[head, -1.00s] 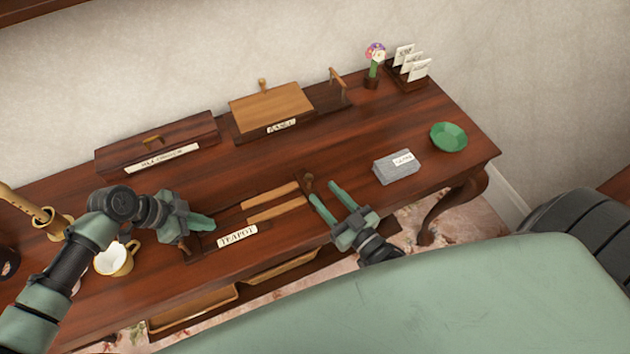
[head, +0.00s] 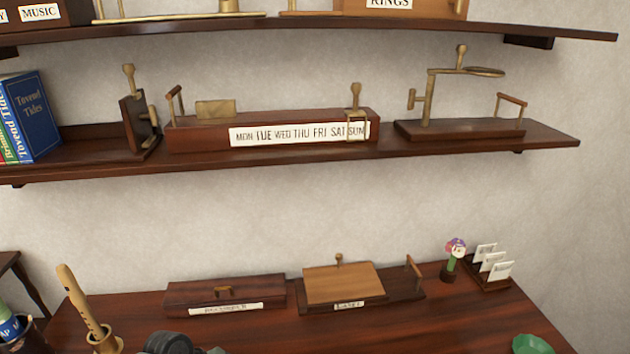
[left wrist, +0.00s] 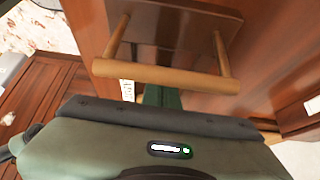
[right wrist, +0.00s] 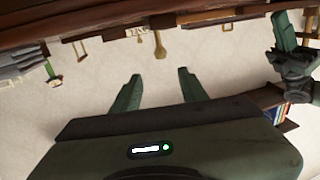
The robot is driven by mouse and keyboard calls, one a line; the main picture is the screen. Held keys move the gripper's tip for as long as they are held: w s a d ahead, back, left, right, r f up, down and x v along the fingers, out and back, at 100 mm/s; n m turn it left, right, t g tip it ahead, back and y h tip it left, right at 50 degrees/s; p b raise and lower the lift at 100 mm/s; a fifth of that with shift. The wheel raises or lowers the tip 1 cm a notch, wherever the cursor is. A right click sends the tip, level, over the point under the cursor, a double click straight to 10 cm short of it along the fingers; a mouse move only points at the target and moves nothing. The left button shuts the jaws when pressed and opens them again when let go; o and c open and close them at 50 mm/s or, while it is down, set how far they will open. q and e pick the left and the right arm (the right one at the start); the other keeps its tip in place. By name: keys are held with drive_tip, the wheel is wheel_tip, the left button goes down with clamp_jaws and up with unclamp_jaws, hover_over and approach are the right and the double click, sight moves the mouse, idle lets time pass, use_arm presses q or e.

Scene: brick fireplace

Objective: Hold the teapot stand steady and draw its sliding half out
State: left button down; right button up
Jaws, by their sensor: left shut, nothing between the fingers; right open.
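The head view is raised to the wall shelves, and the teapot stand is not in it. In the left wrist view a pale wooden bar handle (left wrist: 165,76) on two posts stands on a dark reddish board close in front of me. It looks like part of the teapot stand, but its label is mostly hidden. My left gripper (left wrist: 160,97) is shut and empty, its green fingers partly hidden behind that bar. It also shows at the upper right of the right wrist view (right wrist: 285,32). My right gripper (right wrist: 158,90) is open and empty, its fingers apart against the pale wall.
On the desk stand a dark lidded box (head: 225,294), a light-topped box (head: 343,283), a flower (head: 455,250), a card holder (head: 490,283) and a green dish (head: 531,344). A wooden flute (head: 80,298) stands at left. Shelves above hold a weekday box (head: 190,137) and books (head: 35,110).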

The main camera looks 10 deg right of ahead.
use_arm(q)
drive_tip(key=shift+w+r+p, duration=0.1)
drive_tip(key=shift+r+p, duration=1.8)
drive_tip(key=shift+r, duration=0.95)
